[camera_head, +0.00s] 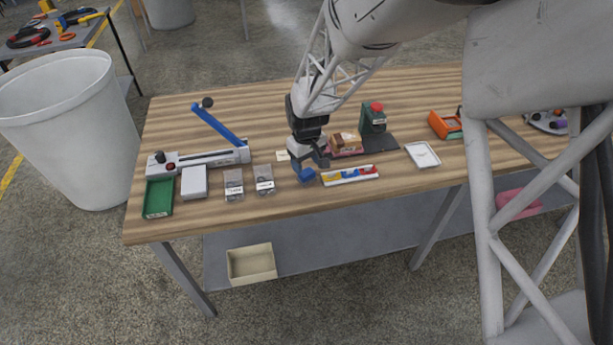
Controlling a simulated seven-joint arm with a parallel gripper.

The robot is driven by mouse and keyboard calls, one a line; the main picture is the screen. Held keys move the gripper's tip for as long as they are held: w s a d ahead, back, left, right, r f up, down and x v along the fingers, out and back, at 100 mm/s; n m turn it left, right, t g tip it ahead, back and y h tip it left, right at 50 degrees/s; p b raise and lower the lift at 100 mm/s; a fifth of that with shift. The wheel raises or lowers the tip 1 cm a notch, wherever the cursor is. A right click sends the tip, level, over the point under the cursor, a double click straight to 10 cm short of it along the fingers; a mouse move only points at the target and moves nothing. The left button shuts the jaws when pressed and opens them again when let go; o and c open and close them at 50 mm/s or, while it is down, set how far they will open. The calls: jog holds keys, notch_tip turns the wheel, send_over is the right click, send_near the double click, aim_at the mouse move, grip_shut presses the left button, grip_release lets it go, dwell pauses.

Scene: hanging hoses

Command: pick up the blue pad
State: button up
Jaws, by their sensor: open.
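The small blue pad (306,175) is on the wooden table near its front edge, just left of a white tray with coloured pieces. My gripper (310,162) is directly above or around the pad and partly covers it. The gripper points down and is open. The view is too small to tell whether the fingers touch the pad or stand clear of it.
The white tray (350,181) of coloured pieces is close on the right, with a brown and pink item (345,142) behind. Two clear packets (264,186) lie on the left. A blue-levered device (200,159) stands farther left. Bare wood (390,185) lies right of the tray.

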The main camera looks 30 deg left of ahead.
aim_at(307, 172)
jog(key=shift+s+f, duration=0.1)
jog(key=shift+f, duration=2.5)
jog(key=c, duration=0.6)
jog(key=shift+r, duration=0.1)
jog(key=shift+c, duration=0.2)
jog(key=shift+r, duration=0.75)
notch_tip(307, 172, up, 2)
jog(key=shift+d+r, duration=0.1)
jog(key=s+d+r, duration=0.1)
jog(key=s+d, duration=1)
jog(key=shift+d, duration=0.2)
